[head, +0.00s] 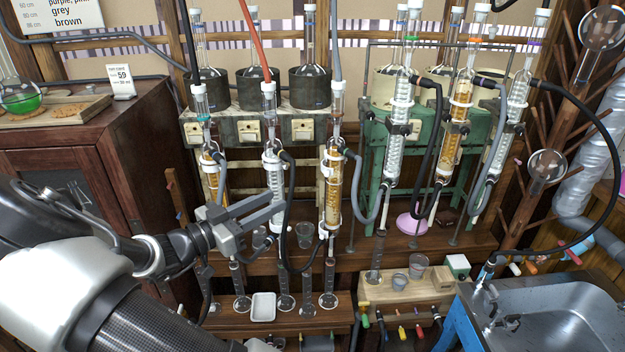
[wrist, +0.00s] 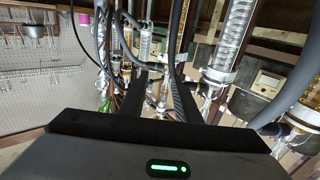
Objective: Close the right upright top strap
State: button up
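The right upright condenser (head: 333,190), filled with amber liquid, stands at the right end of the row of three upright condensers. White strap pieces show near its top (head: 336,143) and near its bottom; whether the top strap is open or shut is too small to tell. My gripper (head: 275,207) is left of this condenser, level with its lower half and near the middle condenser (head: 273,165). My gripper's two dark fingers stand apart with nothing clearly held between them; they also show in the wrist view (wrist: 160,90).
Grey and black hoses loop closely around the condensers. Three more condensers (head: 450,150) stand tilted on the green stand at right. Glass cylinders (head: 307,285) and a white tray (head: 263,307) are on the low shelf. A metal sink (head: 560,310) is at lower right.

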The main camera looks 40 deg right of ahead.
aim_at(326, 175)
jog(key=w+d+p, duration=0.1)
jog(key=w+d, duration=0.1)
jog(key=d, duration=1.3)
jog(key=shift+d+p, duration=0.3)
jog(key=shift+d, duration=0.1)
grip_shut()
